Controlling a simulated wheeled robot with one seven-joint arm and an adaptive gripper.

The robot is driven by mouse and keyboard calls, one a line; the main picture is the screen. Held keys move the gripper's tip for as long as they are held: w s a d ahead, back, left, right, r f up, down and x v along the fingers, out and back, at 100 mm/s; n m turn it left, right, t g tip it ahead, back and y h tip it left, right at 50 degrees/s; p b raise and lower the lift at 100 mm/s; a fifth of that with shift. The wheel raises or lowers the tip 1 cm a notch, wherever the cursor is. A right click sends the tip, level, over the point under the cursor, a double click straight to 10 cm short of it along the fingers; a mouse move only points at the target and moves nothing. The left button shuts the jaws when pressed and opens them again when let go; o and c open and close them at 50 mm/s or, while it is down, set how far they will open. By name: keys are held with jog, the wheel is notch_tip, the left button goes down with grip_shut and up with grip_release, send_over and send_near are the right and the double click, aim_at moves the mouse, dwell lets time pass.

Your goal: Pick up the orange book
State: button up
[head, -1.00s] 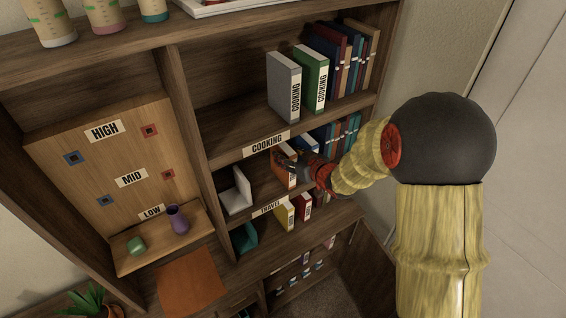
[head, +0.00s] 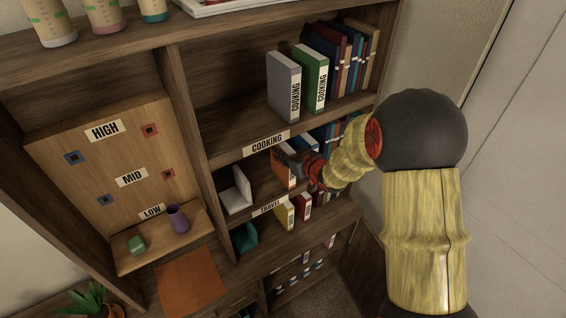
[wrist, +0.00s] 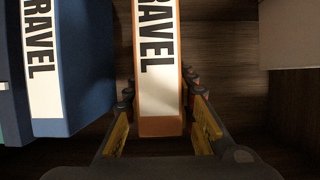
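The orange book (head: 279,171) stands upright on the middle shelf, below the COOKING label. In the wrist view the orange book (wrist: 160,122) shows its white spine label reading "RAVEL", with the rest cut off. My gripper (wrist: 160,98) has one finger on each side of this book. The fingers look open, with a narrow gap to the book on both sides. In the head view my gripper (head: 300,163) is at the book's right side and partly hides it.
A blue book (wrist: 75,75) stands left of the orange one in the wrist view, with a gap between. A white bookend (head: 237,192) is on the same shelf. Grey (head: 284,88) and green (head: 312,80) cooking books stand on the shelf above.

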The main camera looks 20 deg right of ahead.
grip_shut()
dwell(0.6)
